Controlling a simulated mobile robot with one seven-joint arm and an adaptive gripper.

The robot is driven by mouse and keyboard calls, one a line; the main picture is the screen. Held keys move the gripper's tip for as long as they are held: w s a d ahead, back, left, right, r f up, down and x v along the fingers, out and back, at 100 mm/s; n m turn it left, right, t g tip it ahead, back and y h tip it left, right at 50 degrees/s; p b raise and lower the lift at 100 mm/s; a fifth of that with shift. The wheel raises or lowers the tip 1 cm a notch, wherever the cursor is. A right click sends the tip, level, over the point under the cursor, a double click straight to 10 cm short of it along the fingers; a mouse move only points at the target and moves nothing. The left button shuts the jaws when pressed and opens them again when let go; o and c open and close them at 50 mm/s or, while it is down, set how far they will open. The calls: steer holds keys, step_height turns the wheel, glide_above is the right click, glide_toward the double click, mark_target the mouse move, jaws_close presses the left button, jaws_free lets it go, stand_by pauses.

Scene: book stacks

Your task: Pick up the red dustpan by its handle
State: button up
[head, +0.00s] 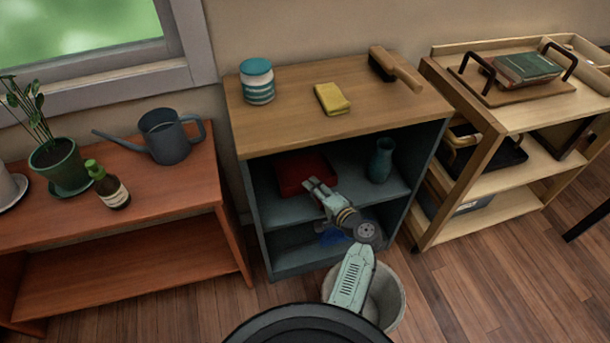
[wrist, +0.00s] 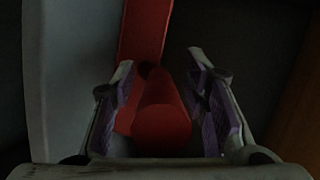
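The red dustpan (head: 300,170) lies on the middle shelf of the dark grey-blue shelf unit (head: 262,235). Its pan is partly shaded, and my gripper (head: 313,184) reaches into the shelf at its front right edge. In the wrist view the dustpan's red handle (wrist: 162,112) points towards the camera, with the flat red pan (wrist: 145,30) beyond it. My gripper also shows there (wrist: 160,66), its two fingers open on either side of the handle. Small dark gaps seem to remain between the handle and the pads. The view is dim, so contact is hard to judge.
A teal vase (head: 381,160) stands on the same shelf, right of my gripper. A blue item (head: 332,236) is partly hidden on the shelf below. A grey bin (head: 391,302) stands in front of the unit. The wooden top holds a jar (head: 257,82), yellow sponge (head: 332,99) and brush (head: 395,70).

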jaws_close()
